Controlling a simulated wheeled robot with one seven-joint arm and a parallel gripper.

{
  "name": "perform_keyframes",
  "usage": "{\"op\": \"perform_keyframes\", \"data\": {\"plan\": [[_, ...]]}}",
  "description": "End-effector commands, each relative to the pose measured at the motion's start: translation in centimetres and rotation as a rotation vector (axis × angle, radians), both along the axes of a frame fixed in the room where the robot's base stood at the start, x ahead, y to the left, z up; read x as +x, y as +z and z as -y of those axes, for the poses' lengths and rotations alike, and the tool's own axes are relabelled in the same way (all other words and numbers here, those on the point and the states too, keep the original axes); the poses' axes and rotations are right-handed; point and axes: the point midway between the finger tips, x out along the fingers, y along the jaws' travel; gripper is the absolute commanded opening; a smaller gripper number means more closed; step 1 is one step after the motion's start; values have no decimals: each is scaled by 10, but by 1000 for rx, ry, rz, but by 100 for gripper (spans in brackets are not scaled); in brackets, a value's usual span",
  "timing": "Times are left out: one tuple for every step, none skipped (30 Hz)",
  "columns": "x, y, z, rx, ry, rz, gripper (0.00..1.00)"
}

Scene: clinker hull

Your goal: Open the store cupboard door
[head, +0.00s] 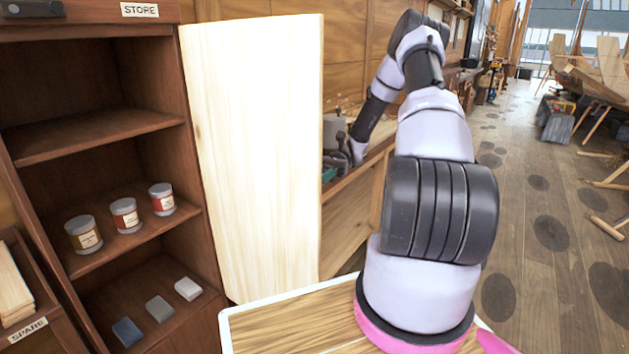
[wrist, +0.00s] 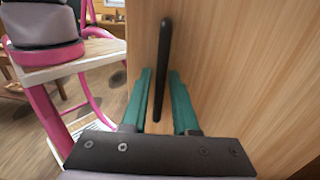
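The store cupboard (head: 95,140) stands at the left in the head view, with its shelves in plain sight. Its pale wood door (head: 255,150) stands swung wide open at the cupboard's right side. In the wrist view the door (wrist: 240,70) fills the right, with a black upright bar handle (wrist: 163,60) on its face. My gripper (wrist: 161,80) has its two teal fingers on either side of the handle, with a narrow gap showing on each side, so it looks open. In the head view the door's edge hides the fingertips and handle.
Several jars (head: 125,215) stand on the middle shelf and blocks (head: 159,308) lie on the lower one. A spare rack (head: 28,330) is at the lower left. A workbench (head: 350,190) runs behind the door. The floor (head: 540,220) at the right is open.

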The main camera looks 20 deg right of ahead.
Motion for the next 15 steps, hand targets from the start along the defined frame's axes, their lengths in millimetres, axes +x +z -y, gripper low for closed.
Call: {"op": "perform_keyframes", "data": {"plan": [[0, 0, 0, 0, 0, 0, 27], [0, 0, 0, 0, 0, 0, 27], [0, 0, 0, 0, 0, 0, 27], [0, 0, 0, 0, 0, 0, 27], [0, 0, 0, 0, 0, 0, 27], [0, 0, 0, 0, 0, 0, 27], [1, 0, 1, 0, 0, 0, 27], [1, 0, 2, 1, -1, 1, 27], [3, 0, 3, 1, -1, 1, 27], [5, 0, 6, 1, -2, 1, 27], [7, 0, 9, 0, -2, 1, 27], [11, 0, 13, 0, -3, 2, 27], [14, 0, 18, 0, -4, 2, 27], [17, -1, 22, 0, -4, 2, 27], [23, -1, 28, 0, -3, 2, 27]]}}
